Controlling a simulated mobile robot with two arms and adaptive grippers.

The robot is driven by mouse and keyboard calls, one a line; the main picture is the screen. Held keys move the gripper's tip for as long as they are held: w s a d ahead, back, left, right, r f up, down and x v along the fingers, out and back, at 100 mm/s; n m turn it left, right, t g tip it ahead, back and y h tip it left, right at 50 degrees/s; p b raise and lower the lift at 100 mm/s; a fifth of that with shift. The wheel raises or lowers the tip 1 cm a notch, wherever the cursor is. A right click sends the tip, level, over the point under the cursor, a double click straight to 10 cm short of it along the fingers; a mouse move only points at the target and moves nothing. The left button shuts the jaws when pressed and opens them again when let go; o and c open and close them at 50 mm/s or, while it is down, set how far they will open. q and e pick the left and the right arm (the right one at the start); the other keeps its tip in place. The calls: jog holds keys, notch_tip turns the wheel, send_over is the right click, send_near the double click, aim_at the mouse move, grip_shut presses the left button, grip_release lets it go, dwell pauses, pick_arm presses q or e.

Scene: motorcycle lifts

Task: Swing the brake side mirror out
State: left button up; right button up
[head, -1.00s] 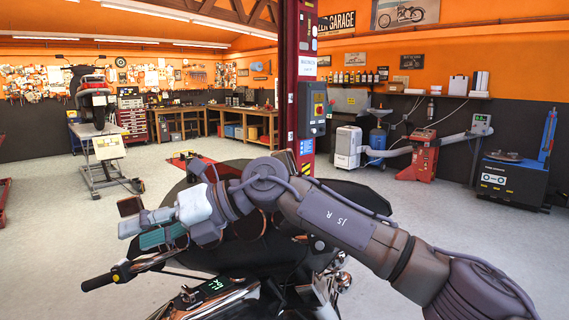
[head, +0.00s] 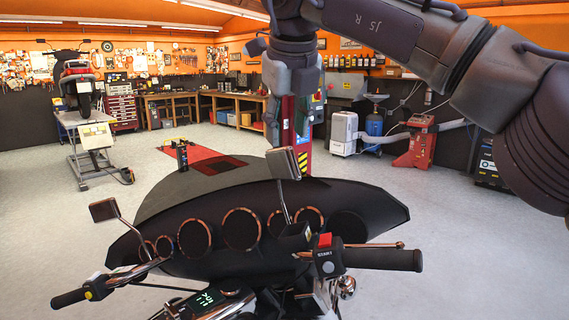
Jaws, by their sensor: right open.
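A black motorcycle front (head: 160,226) with copper-ringed gauges fills the lower middle of the head view. The brake side mirror (head: 283,163) is a small, roughly square mirror on a thin stalk, rising above the fairing near the right handlebar grip (head: 385,259). The other mirror (head: 103,210) stands at the left, above the left grip (head: 70,298). My right gripper (head: 292,122) is open and empty. It hangs fingers down, in the picture just above the brake side mirror; I cannot tell the depth gap. My left gripper is out of view.
A red lift post (head: 302,150) stands behind the mirror, partly hidden by my right gripper. A scooter on a lift (head: 95,135) stands at the far left. Workbenches (head: 200,105) line the back. The floor (head: 120,230) left of the motorcycle is clear.

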aim_at(284, 164)
jog(key=x, duration=0.2)
jog(key=w+x, duration=0.1)
jog(key=x, duration=0.2)
jog(key=shift+r, duration=0.15)
jog(key=p+x, duration=0.1)
jog(key=x, duration=0.2)
jog(key=shift+f, duration=0.45)
jog(key=shift+a+f, duration=0.1)
jog(key=shift+w+f, duration=0.1)
jog(key=shift+w, duration=0.1)
jog(key=shift+s, duration=0.1)
jog(key=c, duration=0.8)
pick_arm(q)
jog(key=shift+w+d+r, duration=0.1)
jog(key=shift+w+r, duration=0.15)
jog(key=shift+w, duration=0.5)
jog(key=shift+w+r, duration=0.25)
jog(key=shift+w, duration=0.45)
pick_arm(e)
grip_shut()
